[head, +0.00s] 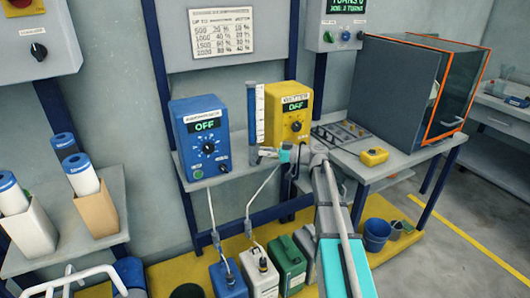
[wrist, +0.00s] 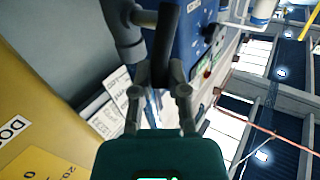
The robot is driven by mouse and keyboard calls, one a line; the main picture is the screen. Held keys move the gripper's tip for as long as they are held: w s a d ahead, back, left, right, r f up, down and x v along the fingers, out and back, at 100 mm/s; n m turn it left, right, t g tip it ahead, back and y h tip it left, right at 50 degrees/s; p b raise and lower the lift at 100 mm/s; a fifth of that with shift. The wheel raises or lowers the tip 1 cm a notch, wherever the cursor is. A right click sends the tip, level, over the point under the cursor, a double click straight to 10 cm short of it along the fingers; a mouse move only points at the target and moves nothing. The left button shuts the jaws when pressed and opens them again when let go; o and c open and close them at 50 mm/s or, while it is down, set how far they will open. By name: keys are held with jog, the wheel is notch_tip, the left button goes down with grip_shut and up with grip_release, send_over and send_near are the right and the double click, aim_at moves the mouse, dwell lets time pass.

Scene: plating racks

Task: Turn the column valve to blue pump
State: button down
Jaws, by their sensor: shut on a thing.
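The blue pump (head: 185,128) and the yellow pump (head: 309,103) stand on a bench with a tall blue-and-white column (head: 251,115) between them. Both pump displays read OFF. My gripper (head: 274,153) is at the foot of the column, where the valve is small and mostly hidden. In the wrist view my gripper (wrist: 160,88) is shut on the valve's black lever (wrist: 167,35). The grey valve body (wrist: 124,28) shows to the left of the lever. The blue pump (wrist: 192,28) is behind and to the right there, the yellow pump (wrist: 30,95) at the left.
Pale tubes run from the pumps to containers on the yellow floor platform, among them a blue one (head: 229,279) and a green one (head: 287,262).

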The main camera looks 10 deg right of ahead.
jog(key=shift+d+f+b, duration=0.1)
jog(key=shift+f+b, duration=0.1)
jog(key=shift+b, duration=0.3)
jog(key=m+t+y+b, duration=0.1)
jog(key=b, duration=0.1)
jog(key=d+f+m+t+y+b, duration=0.1)
jog(key=m+b, duration=0.1)
jog(key=b, duration=0.1)
jog(key=m+t+y+b, duration=0.1)
jog(key=b, duration=0.2)
jog(key=shift+w+d+f+y, duration=0.2)
jog(key=shift+w+f+y, duration=0.05)
jog(key=shift+y, duration=0.15)
jog(key=shift+r+m, duration=0.1)
jog(key=shift+m, duration=0.3)
jog(key=c, duration=0.6)
grip_release()
jog(key=shift+c, duration=0.2)
jog(key=shift+r+p, duration=0.2)
jog(key=shift+p, duration=0.15)
